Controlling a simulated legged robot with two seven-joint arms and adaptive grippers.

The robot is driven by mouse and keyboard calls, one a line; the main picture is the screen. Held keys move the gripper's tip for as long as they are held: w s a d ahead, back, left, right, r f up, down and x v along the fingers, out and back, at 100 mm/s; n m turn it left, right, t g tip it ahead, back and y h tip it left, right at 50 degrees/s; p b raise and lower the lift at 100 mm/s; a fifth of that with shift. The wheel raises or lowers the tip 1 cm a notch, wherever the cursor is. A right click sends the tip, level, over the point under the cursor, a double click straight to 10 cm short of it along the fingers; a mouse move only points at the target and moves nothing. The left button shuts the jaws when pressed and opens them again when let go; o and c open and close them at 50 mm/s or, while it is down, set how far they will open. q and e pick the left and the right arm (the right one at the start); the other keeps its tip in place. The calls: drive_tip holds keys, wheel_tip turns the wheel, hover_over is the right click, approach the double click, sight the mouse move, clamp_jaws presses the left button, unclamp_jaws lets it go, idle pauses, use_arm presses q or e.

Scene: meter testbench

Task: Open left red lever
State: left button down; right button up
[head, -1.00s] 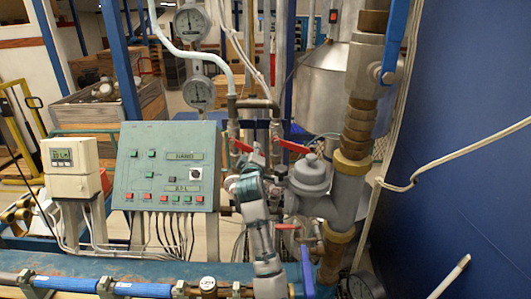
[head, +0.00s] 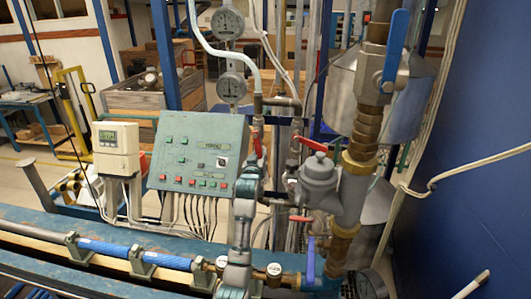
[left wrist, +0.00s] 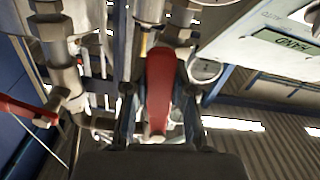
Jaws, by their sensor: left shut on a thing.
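The left red lever (head: 257,144) is on a valve at the right edge of the green control box and stands nearly upright in the head view. My left gripper (head: 251,170) is at its lower part, with my arm rising from below. In the left wrist view the red lever (left wrist: 160,92) lies lengthwise between the two fingers of my left gripper (left wrist: 159,110), which is shut on it. The gripper hides the lever's lower end in the head view. My right gripper is not in view.
A second red lever (head: 310,144) sits to the right, above a grey valve body (head: 318,178). The green control box (head: 200,155) is close on the left. Blue-handled valves (head: 396,45) and brass pipework stand at right. A blue pipe (head: 110,248) runs across the front.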

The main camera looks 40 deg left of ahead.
use_arm(q)
drive_tip(key=shift+s+a+r+m, duration=0.3)
drive_tip(key=shift+a+m, duration=0.1)
drive_tip(key=shift+m, duration=0.1)
drive_tip(key=shift+s+a+m+p, duration=0.15)
drive_tip(key=shift+a+m+p, duration=0.1)
drive_tip(key=shift+m+p, duration=0.15)
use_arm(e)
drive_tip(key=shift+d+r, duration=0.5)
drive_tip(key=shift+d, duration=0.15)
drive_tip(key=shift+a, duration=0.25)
use_arm(q)
drive_tip(key=c, duration=1.1)
unclamp_jaws()
drive_tip(key=shift+o, duration=0.8)
drive_tip(key=shift+a+f, duration=0.1)
drive_tip(key=shift+f, duration=0.1)
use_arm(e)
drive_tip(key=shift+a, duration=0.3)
